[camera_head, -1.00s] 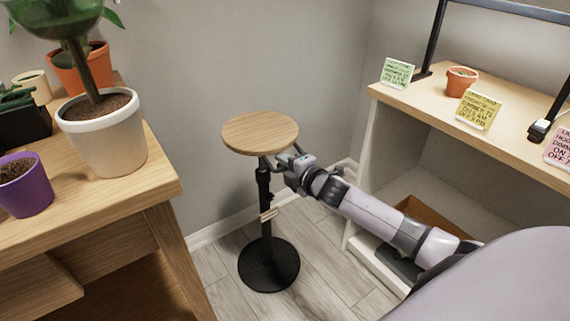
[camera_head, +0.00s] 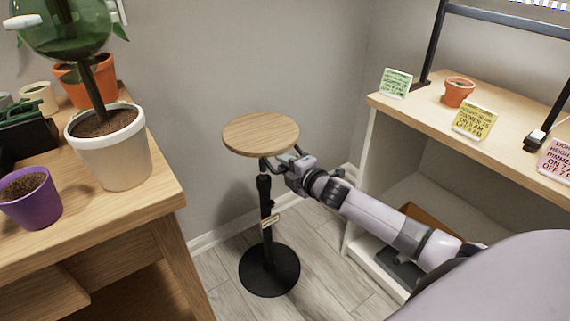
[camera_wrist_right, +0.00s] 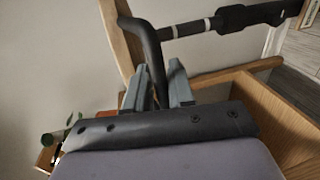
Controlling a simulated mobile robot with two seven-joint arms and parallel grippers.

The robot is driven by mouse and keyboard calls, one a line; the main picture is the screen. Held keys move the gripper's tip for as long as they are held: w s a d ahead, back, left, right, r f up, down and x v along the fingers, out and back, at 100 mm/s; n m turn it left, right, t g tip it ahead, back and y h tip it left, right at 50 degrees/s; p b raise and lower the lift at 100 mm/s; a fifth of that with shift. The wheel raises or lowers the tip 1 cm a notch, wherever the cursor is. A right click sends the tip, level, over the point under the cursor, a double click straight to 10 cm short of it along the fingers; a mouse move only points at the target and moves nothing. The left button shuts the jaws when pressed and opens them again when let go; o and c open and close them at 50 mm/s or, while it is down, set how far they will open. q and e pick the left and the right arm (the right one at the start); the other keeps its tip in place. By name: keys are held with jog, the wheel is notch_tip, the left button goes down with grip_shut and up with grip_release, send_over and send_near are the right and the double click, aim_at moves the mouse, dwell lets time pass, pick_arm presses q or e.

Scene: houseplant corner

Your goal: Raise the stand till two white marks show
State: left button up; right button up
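The stand has a round wooden top (camera_head: 261,134), a black post (camera_head: 266,215) and a round black base (camera_head: 269,271) on the floor. My right gripper (camera_head: 282,165) is at a bent black handle under the top. In the right wrist view, the gripper's fingers (camera_wrist_right: 160,88) sit on both sides of this handle (camera_wrist_right: 153,55) and look closed on it. My left gripper is out of view.
A shelf unit (camera_head: 420,111) on the right holds a small terracotta pot (camera_head: 459,93) and cards. The wall is close behind the stand.

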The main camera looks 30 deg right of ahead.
jog(key=p+v, duration=0.1)
jog(key=v, duration=0.6)
dwell(0.6)
jog(key=s+a+f+m+g, duration=0.2)
jog(key=s+a+f+m, duration=0.25)
jog(key=s, duration=0.35)
jog(key=s+a+f+m+g+y, duration=0.1)
jog(key=s+a+f+m, duration=0.3)
jog(key=s+a+m, duration=0.3)
jog(key=s+a+f+m+g, duration=0.2)
jog(key=s+a+f+m, duration=0.25)
jog(key=s, duration=0.45)
notch_tip(320, 180, up, 14)
jog(key=s+d+p, duration=0.1)
jog(key=p, duration=1.6)
jog(key=shift+s+d+r+m+p, duration=0.25)
jog(key=shift+s+d+m+p, duration=0.05)
jog(key=shift+d+p, duration=0.05)
jog(key=shift+f, duration=0.1)
